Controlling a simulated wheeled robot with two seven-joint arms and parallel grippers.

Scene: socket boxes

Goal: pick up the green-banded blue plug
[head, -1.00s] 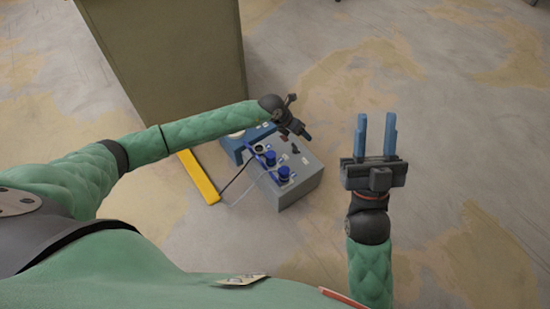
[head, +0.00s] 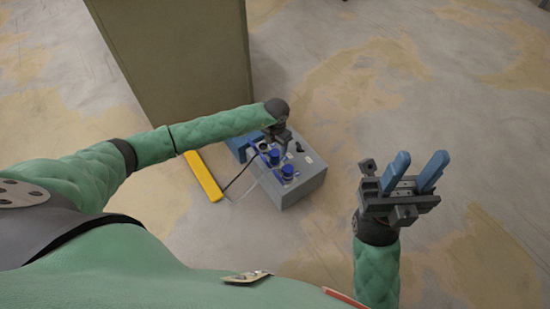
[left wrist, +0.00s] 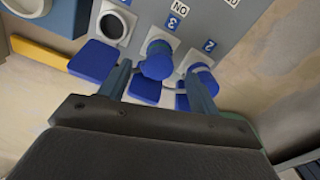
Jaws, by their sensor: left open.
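A grey socket box (head: 308,183) stands on the floor. Two blue plugs sit in its sockets: one at the middle socket (head: 274,157) and one at the near socket (head: 287,172). An empty round socket (left wrist: 112,27) is at the left. My right gripper (head: 422,160) is open and empty, right of the box.
A yellow bar (head: 203,177) lies left of the box. A blue box (head: 240,147) adjoins it behind. A dark cable (head: 238,178) runs nearby. A large beige cabinet (head: 180,60) stands behind my left arm. The floor to the right is clear.

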